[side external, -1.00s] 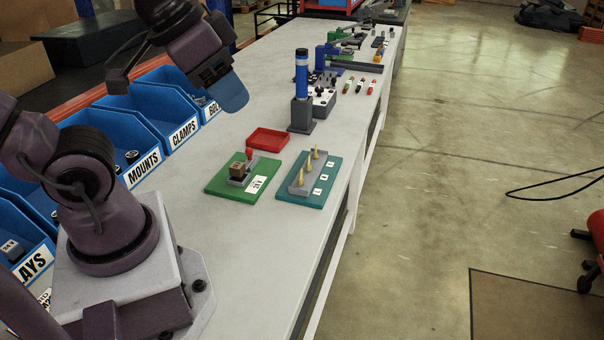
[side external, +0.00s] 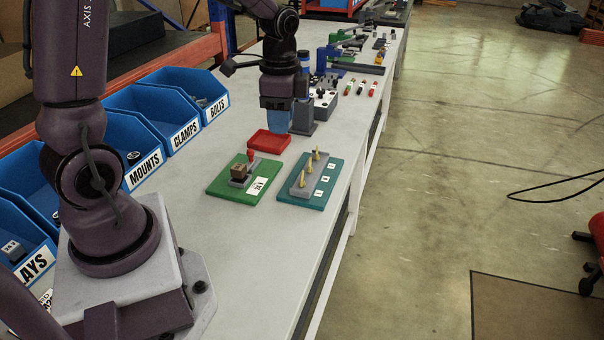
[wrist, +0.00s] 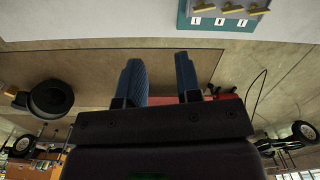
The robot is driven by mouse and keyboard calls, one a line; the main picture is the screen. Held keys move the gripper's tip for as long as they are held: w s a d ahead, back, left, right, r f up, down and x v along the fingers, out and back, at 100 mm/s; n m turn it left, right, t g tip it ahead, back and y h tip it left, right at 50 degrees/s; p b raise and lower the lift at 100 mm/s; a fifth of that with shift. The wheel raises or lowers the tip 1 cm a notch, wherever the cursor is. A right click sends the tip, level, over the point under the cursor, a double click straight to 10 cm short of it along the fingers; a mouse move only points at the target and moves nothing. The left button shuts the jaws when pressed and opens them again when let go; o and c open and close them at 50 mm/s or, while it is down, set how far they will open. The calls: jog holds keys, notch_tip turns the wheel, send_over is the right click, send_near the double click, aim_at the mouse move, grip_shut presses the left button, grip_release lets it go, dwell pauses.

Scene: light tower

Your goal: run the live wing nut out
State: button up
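Three brass wing nuts, far (side external: 317,154), middle (side external: 309,166) and near (side external: 301,180), stand in a row on a grey block on a teal board (side external: 325,194) with numbered white labels. The wing nuts also show at the top of the wrist view (wrist: 232,8). Which one is live I cannot tell. The light tower (side external: 304,120) is mostly hidden behind my gripper; no lit lamp can be made out. My gripper (side external: 276,128) hangs above the bench near the red tray, left of and beyond the teal board. In the wrist view its blue fingers (wrist: 158,62) are apart and empty.
A red tray (side external: 268,143) lies below my gripper. A green board (side external: 217,190) with a brown block, a red-topped part and a label lies left of the teal board. Blue bins (side external: 186,128) line the left edge. The near bench is clear.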

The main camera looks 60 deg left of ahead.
aim_at(302, 176)
jog(key=w+a+f+m, duration=0.5)
jog(key=w+f+m, duration=0.2)
jog(key=m, duration=1)
jog(key=f, duration=1.2)
jog(key=shift+a, duration=0.2)
grip_shut()
